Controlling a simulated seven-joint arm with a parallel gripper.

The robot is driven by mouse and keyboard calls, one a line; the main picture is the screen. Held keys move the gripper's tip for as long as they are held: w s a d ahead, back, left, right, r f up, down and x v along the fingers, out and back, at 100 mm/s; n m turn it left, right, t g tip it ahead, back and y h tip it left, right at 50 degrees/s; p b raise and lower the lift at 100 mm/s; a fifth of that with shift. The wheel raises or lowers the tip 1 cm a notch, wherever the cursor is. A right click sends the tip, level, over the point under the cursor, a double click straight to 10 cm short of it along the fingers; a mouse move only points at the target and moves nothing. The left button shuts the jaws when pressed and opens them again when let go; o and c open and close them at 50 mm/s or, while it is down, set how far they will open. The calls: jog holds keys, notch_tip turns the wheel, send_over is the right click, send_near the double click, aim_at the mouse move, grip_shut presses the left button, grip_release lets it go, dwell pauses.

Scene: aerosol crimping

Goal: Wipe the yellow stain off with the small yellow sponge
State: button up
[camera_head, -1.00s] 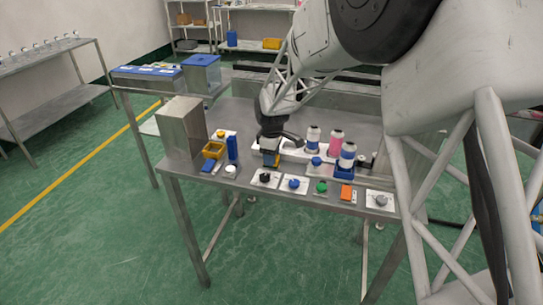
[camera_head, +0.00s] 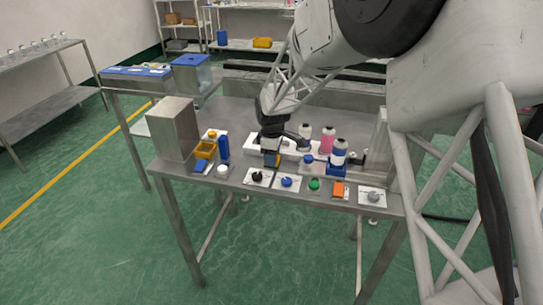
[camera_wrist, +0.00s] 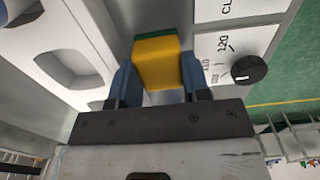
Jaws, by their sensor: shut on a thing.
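My gripper (camera_wrist: 158,70) is shut on the small yellow sponge (camera_wrist: 157,62), which has a green layer at its far edge, in the wrist view. The blue fingers press on both sides of it. In the head view, my gripper (camera_head: 271,158) is low over the front middle of the steel table (camera_head: 240,118), behind the black knob (camera_head: 257,176). I cannot tell whether the sponge touches the surface. I cannot make out the yellow stain in either view.
A white fixture with recesses (camera_wrist: 75,60) is left of the sponge in the wrist view. Bottles (camera_head: 327,140) stand right of my gripper. Knobs and buttons line the front edge.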

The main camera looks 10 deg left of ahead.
aim_at(263, 164)
jog(key=shift+d+r, duration=0.1)
jog(key=shift+d, duration=1.35)
jog(key=shift+f, duration=0.2)
jog(key=shift+a, duration=0.1)
jog(key=shift+a+r, duration=0.1)
jog(key=shift+a, duration=1.3)
jog(key=shift+a, duration=0.1)
jog(key=shift+a+f, duration=0.2)
jog(key=shift+a, duration=1.2)
jog(key=shift+d, duration=0.15)
